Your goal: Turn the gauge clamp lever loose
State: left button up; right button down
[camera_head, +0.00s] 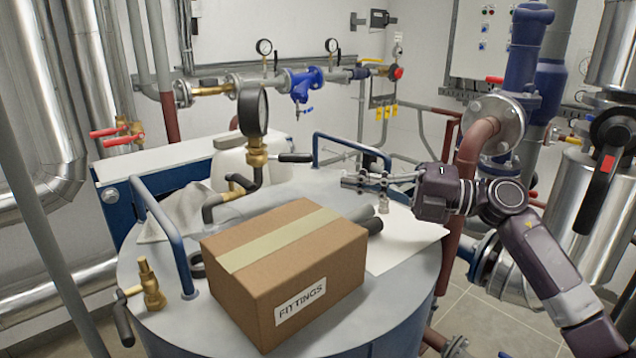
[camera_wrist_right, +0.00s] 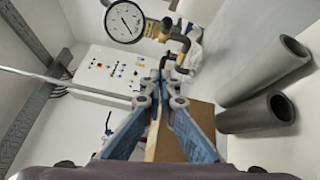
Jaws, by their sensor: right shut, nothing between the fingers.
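The pressure gauge (camera_head: 252,110) stands upright on a brass fitting (camera_head: 257,157) on top of the round grey tank. A black-handled lever (camera_head: 295,157) sticks out to the right from this fitting. A second small dark lever (camera_head: 240,182) sits lower, by the bent pipe. My right gripper (camera_head: 348,181) is shut and empty, to the right of the gauge and apart from the lever. In the right wrist view the closed fingertips (camera_wrist_right: 166,66) point toward the pipework, with the gauge (camera_wrist_right: 124,20) at upper left. My left gripper is not in view.
A cardboard box (camera_head: 285,270) labelled FITTINGS stands on the tank in front of the gauge. Dark tubes (camera_head: 371,224) lie behind it, and also show large in the right wrist view (camera_wrist_right: 256,114). Blue rails (camera_head: 165,240) rise from the tank top. A white sheet (camera_head: 405,240) lies at right.

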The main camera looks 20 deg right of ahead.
aim_at(290, 158)
jog(key=shift+s+d+f, duration=0.1)
jog(key=shift+f, duration=0.5)
jog(key=shift+s, duration=0.2)
jog(key=shift+r, duration=0.2)
pick_arm(q)
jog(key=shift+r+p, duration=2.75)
jog(key=shift+p, duration=0.4)
pick_arm(e)
jog(key=w+a+r, duration=0.1)
jog(key=w+a, duration=0.5)
jog(key=w, duration=0.3)
jog(key=shift+w, duration=0.3)
